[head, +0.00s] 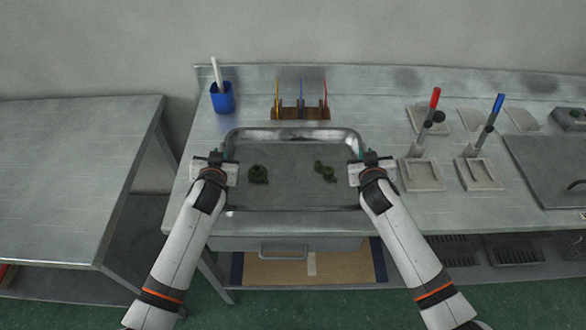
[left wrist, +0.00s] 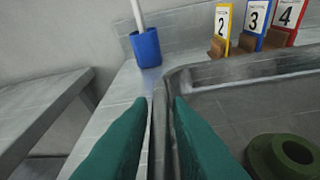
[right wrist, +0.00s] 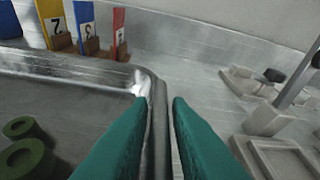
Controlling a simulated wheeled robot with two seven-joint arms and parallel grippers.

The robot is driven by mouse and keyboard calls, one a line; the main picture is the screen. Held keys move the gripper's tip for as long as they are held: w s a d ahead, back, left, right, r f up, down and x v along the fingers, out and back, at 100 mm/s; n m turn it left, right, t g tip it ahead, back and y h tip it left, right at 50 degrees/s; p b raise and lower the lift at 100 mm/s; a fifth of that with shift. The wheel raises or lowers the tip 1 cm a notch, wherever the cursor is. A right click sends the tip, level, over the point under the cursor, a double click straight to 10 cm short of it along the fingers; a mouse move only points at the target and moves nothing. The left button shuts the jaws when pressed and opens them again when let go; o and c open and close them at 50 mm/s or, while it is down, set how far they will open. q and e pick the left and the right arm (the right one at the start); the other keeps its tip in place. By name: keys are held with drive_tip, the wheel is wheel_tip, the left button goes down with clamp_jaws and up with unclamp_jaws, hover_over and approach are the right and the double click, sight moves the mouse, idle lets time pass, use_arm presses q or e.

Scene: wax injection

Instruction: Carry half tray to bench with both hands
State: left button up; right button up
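The half tray (head: 290,195) is a shallow grey metal pan with a raised rim, level over the left part of the metal bench (head: 390,205). I cannot tell whether its base touches the bench. My right gripper (head: 361,160) holds the right rim (right wrist: 159,120) the same way. The fingers hide parts of the rim.
Behind the tray stand a blue cup (head: 222,98) and a wooden holder (head: 300,113) with numbered coloured cards. Tools on square bases (head: 422,174) stand to the right. A separate metal table (head: 70,170) is on the left, across a gap. A drawer handle (head: 284,252) is below the bench top.

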use_arm(q)
clamp_jaws()
use_arm(e)
clamp_jaws()
use_arm(q)
drive_tip(key=shift+r, duration=0.15)
use_arm(e)
drive_tip(key=shift+r, duration=0.15)
